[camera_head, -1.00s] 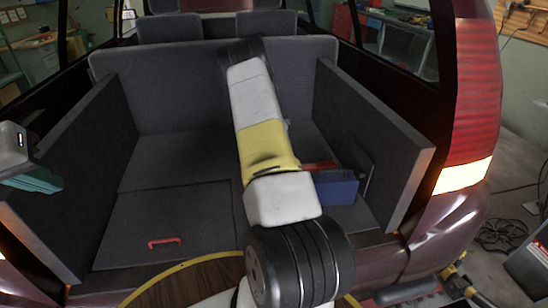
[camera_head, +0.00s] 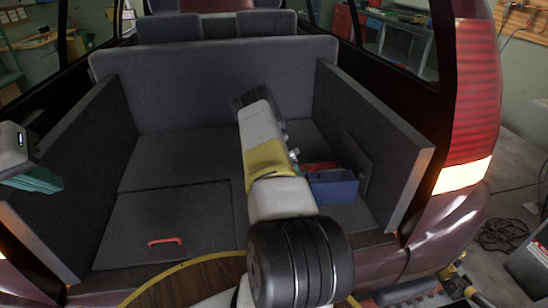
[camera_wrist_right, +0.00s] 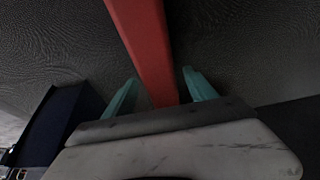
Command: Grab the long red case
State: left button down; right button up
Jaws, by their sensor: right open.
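The long red case (camera_wrist_right: 143,45) runs down the right wrist view, from the top edge into the space between my right fingertips. In the head view a red piece (camera_head: 320,166), probably the same case, shows behind the blue box, partly hidden by my right arm. My right gripper (camera_wrist_right: 160,92) is open, with one teal finger on each side of the case; I cannot tell whether they touch it. In the head view my right arm mostly hides that gripper. My left gripper (camera_head: 36,181) is at the left edge, away from the case; its opening is unclear.
A blue box (camera_head: 333,190) stands on the right of the grey trunk floor, close to the case; it also shows in the right wrist view (camera_wrist_right: 62,125). Grey side panels (camera_head: 375,135) bound the trunk.

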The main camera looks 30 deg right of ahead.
grip_shut()
dwell(0.4)
